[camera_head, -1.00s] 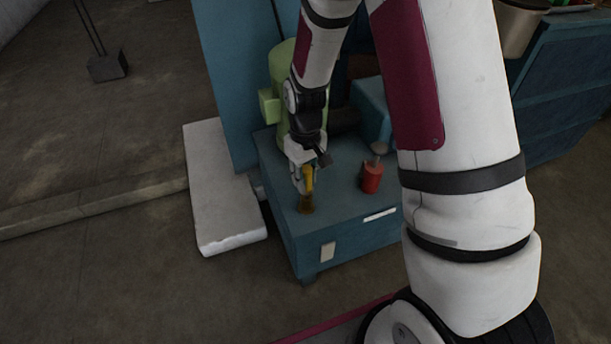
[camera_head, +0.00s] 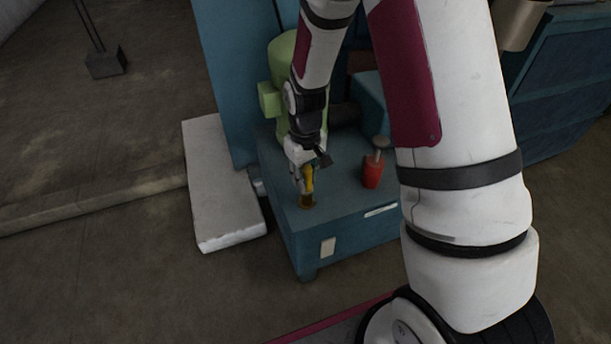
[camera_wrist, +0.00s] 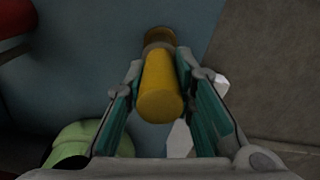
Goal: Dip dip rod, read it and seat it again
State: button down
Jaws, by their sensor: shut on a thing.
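The dip rod shows as a yellow grip (camera_head: 308,181) above a brownish-yellow collar (camera_head: 307,201) on the top of the blue tank (camera_head: 342,213). My gripper (camera_head: 306,180) is shut on the yellow grip, from above. In the wrist view the dip rod's yellow end (camera_wrist: 160,98) lies between the two teal finger pads of my gripper (camera_wrist: 158,90), with the collar (camera_wrist: 160,36) beyond it. The rod below the grip is hidden, so its depth cannot be told.
A red object with a grey top (camera_head: 373,172) stands on the tank to the right of my gripper. A green cylindrical body (camera_head: 283,62) is behind. A pale slab (camera_head: 222,190) lies left of the tank. A blue panel (camera_head: 236,75) rises behind the slab.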

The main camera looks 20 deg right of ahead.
jog(key=shift+f, duration=0.45)
jog(key=c, duration=1.3)
grip_release()
notch_tip(320, 180, up, 12)
jog(key=shift+r, duration=0.1)
